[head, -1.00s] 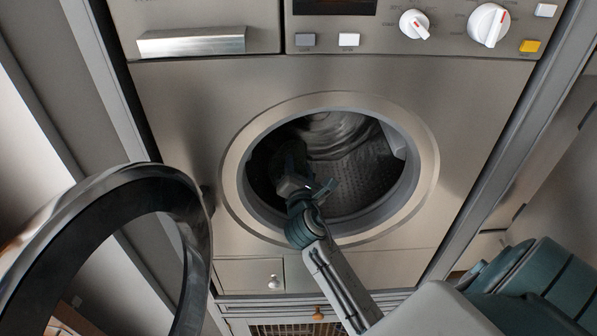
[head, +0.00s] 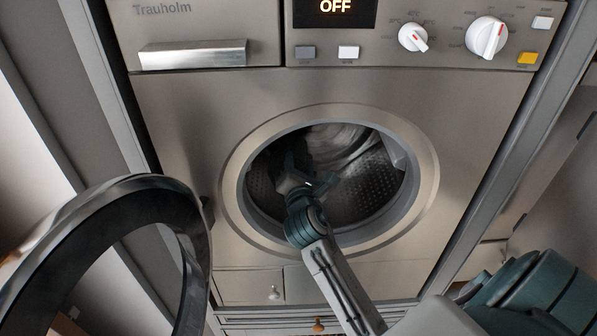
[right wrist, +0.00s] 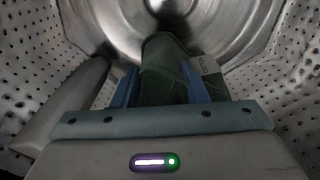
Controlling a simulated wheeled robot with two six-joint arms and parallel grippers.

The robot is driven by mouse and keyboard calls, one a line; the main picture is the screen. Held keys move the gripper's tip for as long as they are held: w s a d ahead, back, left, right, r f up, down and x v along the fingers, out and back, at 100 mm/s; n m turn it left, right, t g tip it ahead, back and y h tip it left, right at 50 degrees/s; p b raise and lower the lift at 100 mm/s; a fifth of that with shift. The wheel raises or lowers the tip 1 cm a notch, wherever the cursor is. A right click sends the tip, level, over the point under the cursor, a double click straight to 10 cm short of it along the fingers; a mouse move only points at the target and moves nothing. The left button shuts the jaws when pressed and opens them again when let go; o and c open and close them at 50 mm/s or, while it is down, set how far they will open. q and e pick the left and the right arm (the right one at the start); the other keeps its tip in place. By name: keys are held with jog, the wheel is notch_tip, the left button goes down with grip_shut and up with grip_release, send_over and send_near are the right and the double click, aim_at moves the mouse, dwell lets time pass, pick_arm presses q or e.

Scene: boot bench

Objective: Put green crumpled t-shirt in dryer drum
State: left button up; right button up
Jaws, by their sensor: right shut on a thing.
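The green crumpled t-shirt (right wrist: 165,72) shows in the right wrist view as a dark green bundle with a small pale tag. It sits between the two blue fingers of my right gripper (right wrist: 166,88), which is shut on it. In the head view my right gripper (head: 291,168) reaches through the round opening into the dryer drum (head: 372,190). The t-shirt is hard to make out there in the shadow. The perforated drum wall (right wrist: 285,70) surrounds the gripper in the wrist view, and I cannot tell whether the t-shirt touches it. My left gripper is not in view.
The round dryer door (head: 105,215) stands open at the left. The metal rim (head: 428,180) closely surrounds my right arm. A drum paddle (right wrist: 65,105) lies left of the gripper in the wrist view. The display (head: 335,8) reads OFF.

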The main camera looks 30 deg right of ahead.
jog(key=shift+r, duration=4.1)
